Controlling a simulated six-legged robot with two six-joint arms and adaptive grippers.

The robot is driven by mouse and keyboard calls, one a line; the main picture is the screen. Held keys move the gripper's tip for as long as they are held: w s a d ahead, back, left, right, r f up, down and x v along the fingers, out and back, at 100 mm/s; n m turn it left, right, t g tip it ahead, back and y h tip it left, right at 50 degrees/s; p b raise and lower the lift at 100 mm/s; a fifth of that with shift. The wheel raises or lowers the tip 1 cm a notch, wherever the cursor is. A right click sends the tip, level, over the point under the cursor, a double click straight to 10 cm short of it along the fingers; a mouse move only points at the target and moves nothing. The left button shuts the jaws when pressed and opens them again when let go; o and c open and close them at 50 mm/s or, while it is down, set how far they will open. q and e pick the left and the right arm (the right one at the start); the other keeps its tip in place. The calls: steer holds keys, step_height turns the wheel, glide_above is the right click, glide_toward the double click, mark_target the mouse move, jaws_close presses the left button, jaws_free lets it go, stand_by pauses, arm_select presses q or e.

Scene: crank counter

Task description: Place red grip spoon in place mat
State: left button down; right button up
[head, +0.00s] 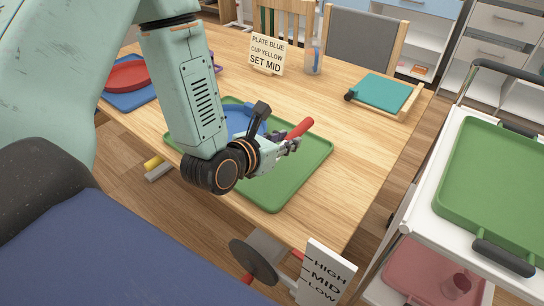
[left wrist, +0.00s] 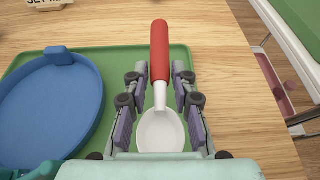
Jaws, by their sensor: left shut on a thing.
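A spoon with a red grip (left wrist: 160,55) and a white bowl (left wrist: 160,131) is held between the fingers of my left gripper (left wrist: 159,95). In the head view, the red grip (head: 299,128) sticks out past the left gripper (head: 287,146). The gripper is shut on the spoon, over the right part of the green place mat (head: 306,163). A blue plate (left wrist: 50,105) lies on the mat to the left of the spoon. I cannot tell whether the spoon touches the mat. My right gripper does not show.
A sign (head: 266,54) reading "PLATE BLUE, CUP YELLOW, SET MID" stands at the back. A clear cup (head: 313,61) and a teal board (head: 384,93) are nearby. A red plate (head: 128,76) lies far left. A cart with a green tray (head: 500,180) stands right. A HIGH/MID/LOW panel (head: 325,273) is in front.

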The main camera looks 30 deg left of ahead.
mark_target(283, 170)
arm_select(q)
steer(key=f, duration=0.3)
steer(key=shift+w+a+f+b, duration=0.15)
steer(key=shift+a+f+b, duration=0.05)
steer(key=shift+f+b, duration=0.1)
steer(key=f, duration=0.1)
steer(key=f+b, duration=0.1)
steer(key=shift+s+d+f, duration=0.1)
steer(key=shift+s+f, duration=0.1)
steer(key=shift+f, duration=0.1)
steer(key=shift+w+f, duration=0.1)
steer(key=shift+f, duration=0.3)
steer(key=shift+w, duration=0.1)
steer(key=shift+f+b, duration=0.15)
steer(key=shift+b, duration=0.2)
steer(key=c, duration=1.1)
jaws_free()
steer(key=shift+c, duration=0.2)
steer(key=shift+o, duration=0.2)
